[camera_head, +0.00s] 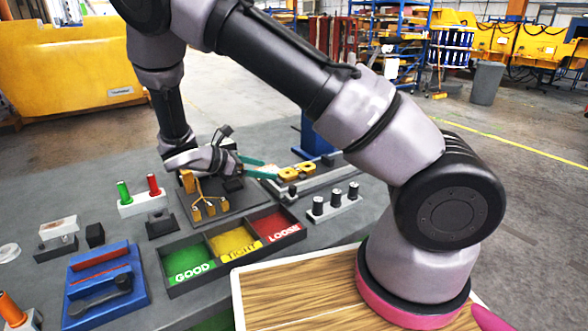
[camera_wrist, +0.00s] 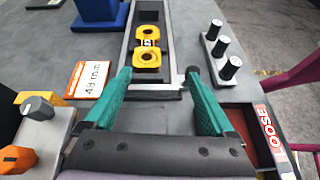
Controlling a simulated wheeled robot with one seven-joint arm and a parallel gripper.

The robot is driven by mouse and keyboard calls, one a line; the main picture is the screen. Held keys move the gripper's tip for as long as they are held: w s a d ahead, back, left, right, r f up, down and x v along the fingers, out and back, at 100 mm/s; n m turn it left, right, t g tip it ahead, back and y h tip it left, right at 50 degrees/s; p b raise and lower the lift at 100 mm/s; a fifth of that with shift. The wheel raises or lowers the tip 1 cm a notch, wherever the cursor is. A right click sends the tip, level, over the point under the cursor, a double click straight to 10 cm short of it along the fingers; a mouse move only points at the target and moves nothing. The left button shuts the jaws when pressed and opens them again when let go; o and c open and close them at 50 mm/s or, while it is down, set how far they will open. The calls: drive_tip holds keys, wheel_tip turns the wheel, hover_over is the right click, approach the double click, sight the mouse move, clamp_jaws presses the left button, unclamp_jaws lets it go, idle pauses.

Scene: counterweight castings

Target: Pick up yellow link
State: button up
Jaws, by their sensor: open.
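The yellow link (camera_wrist: 147,59) has two round eyes and a dark mark on its middle. It lies in a grey channel fixture (camera_wrist: 172,80), lengthwise along it. In the head view the yellow link (camera_head: 297,171) shows just right of my fingertips. My gripper (camera_wrist: 157,78) has two teal fingers, spread apart and empty. In the wrist view the link lies ahead of the fingertips, roughly between their lines. In the head view my gripper (camera_head: 262,170) points right toward the link. The wrist view shows no finger touching it.
A card reading 48 mm (camera_wrist: 90,79) is left of the channel. A rack of black-and-white cylinders (camera_wrist: 222,47) is on the right. A tray marked GOOD, TIGHT and LOOSE (camera_head: 232,243) sits at the bench front, beside a blue fixture (camera_head: 105,285).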

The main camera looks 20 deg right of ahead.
sight(290, 173)
drive_tip(key=shift+w+a+f+n+t, duration=0.3)
drive_tip(key=shift+a+f+n+t, duration=0.05)
drive_tip(key=shift+a+n+t, duration=0.05)
drive_tip(key=shift+w+f+h, duration=0.15)
drive_tip(key=shift+w+h, duration=0.05)
drive_tip(key=shift+h, duration=0.1)
drive_tip(key=x, duration=1)
drive_tip(key=shift+w+d+f, duration=0.15)
drive_tip(key=shift+w, duration=0.1)
clamp_jaws()
